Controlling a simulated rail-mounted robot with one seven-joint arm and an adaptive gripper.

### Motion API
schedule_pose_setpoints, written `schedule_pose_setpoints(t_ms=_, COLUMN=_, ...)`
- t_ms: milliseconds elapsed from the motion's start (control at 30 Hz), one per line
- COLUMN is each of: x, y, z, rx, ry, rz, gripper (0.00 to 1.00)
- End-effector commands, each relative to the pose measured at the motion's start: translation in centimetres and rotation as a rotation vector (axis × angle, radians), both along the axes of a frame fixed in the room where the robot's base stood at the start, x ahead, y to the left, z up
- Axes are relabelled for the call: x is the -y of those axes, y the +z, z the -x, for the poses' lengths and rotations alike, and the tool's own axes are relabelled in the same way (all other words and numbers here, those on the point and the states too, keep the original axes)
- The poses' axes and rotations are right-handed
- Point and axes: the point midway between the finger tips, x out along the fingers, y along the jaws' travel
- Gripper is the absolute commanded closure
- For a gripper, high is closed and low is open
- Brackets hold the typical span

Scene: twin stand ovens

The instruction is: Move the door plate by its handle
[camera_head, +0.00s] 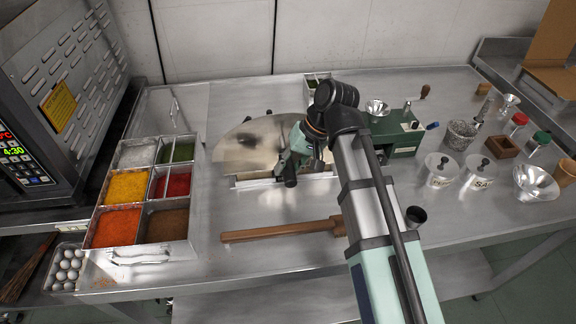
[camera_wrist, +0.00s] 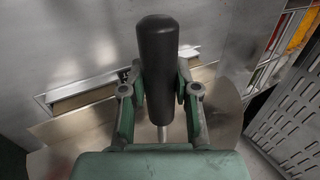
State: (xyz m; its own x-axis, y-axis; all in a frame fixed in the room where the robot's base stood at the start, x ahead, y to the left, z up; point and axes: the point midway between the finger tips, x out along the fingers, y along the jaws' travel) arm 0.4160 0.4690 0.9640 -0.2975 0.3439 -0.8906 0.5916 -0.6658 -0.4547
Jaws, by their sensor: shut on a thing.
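The door plate (camera_head: 240,155) is a shiny, thin metal sheet with a rounded edge, near the middle of the steel table. Part of it also shows in the wrist view (camera_wrist: 225,115). Its handle (camera_wrist: 158,50) is a black cylinder on a thin metal stem, and stands between my fingers in the wrist view. My gripper (camera_wrist: 160,92) is shut on the handle, with one green-and-grey finger on each side. In the head view my gripper (camera_head: 297,155) is at the plate's right side, and my arm hides part of the area behind it.
A rectangular metal frame (camera_wrist: 85,92) lies beside the plate. A wooden bar (camera_head: 280,230) lies in front. A spice tray (camera_head: 145,237) stands left, and a green hand-cranked machine (camera_head: 400,140) stands right. Jars and funnels fill the right end. Bare table lies between tray and bar.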

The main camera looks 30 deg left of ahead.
Motion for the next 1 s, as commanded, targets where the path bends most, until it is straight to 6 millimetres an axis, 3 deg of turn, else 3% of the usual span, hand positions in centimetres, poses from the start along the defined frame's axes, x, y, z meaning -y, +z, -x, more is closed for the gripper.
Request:
schedule_pose_setpoints(t_ms=67, x=-0.1, y=0.1, z=0.0, rx=0.001, ry=0.001, rz=-0.003, gripper=1.0)
schedule_pose_setpoints(t_ms=100, x=-0.1, y=0.1, z=0.0, rx=0.001, ry=0.001, rz=-0.003, gripper=0.63)
schedule_pose_setpoints(t_ms=167, x=-0.1, y=0.1, z=0.0, rx=0.0, ry=0.0, rz=-0.002, gripper=0.42)
schedule_pose_setpoints(t_ms=633, x=0.3, y=0.8, z=-0.3, rx=-0.001, ry=0.0, rz=0.001, gripper=0.41)
schedule_pose_setpoints(t_ms=1000, x=2.5, y=6.7, z=-2.4, rx=0.002, ry=-0.001, rz=-0.002, gripper=0.41)
